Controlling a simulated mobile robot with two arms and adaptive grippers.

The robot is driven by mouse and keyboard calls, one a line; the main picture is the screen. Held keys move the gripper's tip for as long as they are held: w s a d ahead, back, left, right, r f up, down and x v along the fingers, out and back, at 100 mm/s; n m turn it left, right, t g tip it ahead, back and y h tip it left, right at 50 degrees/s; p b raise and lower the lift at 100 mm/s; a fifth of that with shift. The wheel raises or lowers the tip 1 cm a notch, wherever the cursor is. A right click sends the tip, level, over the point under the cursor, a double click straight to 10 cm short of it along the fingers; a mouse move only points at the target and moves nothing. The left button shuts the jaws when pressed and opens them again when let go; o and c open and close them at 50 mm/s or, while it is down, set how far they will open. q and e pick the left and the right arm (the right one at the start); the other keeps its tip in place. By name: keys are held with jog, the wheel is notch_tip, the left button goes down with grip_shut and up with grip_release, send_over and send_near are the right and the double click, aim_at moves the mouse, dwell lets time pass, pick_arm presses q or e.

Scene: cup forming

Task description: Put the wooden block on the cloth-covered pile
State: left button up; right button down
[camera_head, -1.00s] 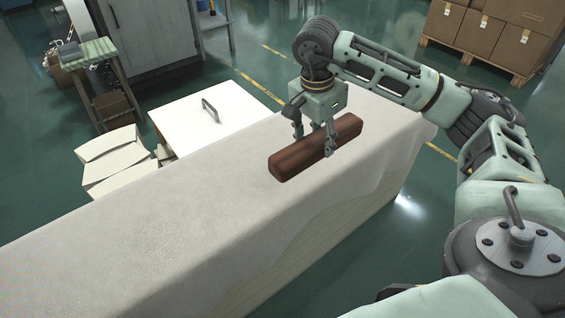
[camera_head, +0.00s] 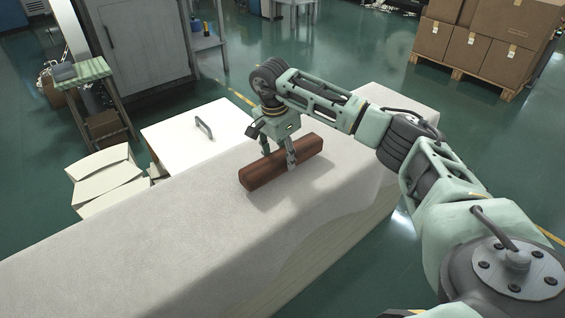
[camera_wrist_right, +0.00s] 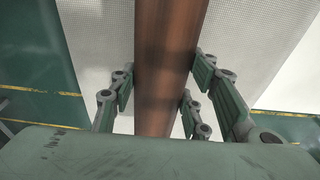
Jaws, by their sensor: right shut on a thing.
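The wooden block (camera_head: 262,172) is a long reddish-brown bar above the cloth-covered pile (camera_head: 200,240). My right gripper (camera_head: 279,158) is shut on the block near its middle, with fingers on both long sides. The right wrist view shows the block (camera_wrist_right: 165,65) running between the fingers (camera_wrist_right: 160,95). The pale cloth covers the pile's top and hangs over its front side. The block casts a shadow on the cloth; I cannot tell whether it touches. My left gripper is not in view.
A white board with a handle (camera_head: 190,135) lies beside the pile's far side. Stacked white sheets (camera_head: 105,175) are left of it. A small table (camera_head: 100,105) and grey cabinet (camera_head: 140,50) stand behind. Boxes on a pallet (camera_head: 485,45) are at back right. Much of the cloth top is clear.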

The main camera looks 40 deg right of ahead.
aim_at(278, 156)
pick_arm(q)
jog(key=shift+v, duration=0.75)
pick_arm(e)
jog(key=shift+f, duration=1.15)
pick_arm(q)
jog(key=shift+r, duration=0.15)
pick_arm(e)
jog(key=c, duration=1)
grip_release()
jog(key=shift+f, duration=0.15)
jog(key=shift+r, duration=0.25)
pick_arm(q)
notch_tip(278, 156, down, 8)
jog(key=p, duration=0.1)
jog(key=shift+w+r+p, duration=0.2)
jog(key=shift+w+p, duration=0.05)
jog(key=shift+p, duration=0.15)
pick_arm(e)
jog(key=r, duration=0.4)
jog(key=a+r, duration=0.1)
jog(key=r, duration=0.6)
jog(key=shift+s+a+r, duration=0.1)
jog(key=shift+a+r, duration=0.2)
jog(key=shift+a, duration=0.05)
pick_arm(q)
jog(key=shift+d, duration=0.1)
